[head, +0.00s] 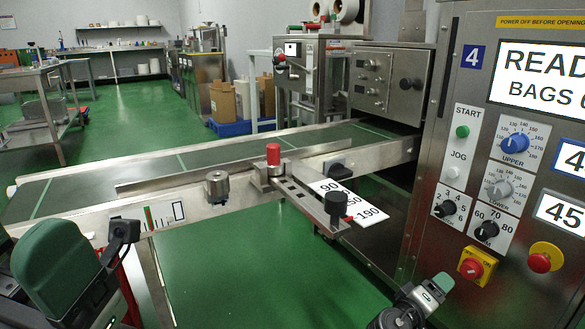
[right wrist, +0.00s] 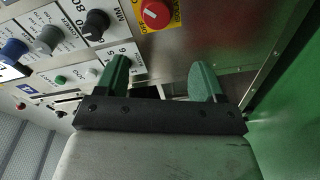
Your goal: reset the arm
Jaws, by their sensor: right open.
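My right gripper (right wrist: 160,76) is open and empty in the right wrist view, its two green fingers well apart. In the head view my right gripper (head: 437,287) is low at the bottom right, below and left of the panel's red button (head: 472,267). Part of my left arm (head: 55,265) shows at the bottom left. Its gripper fingers do not show.
A green conveyor (head: 130,170) with a metal side rail crosses the middle. A red-topped knob (head: 273,154) and a scale plate (head: 350,203) stand at its near edge. The machine panel (head: 520,120) closes off the right. Green floor (head: 250,285) is clear between my arms.

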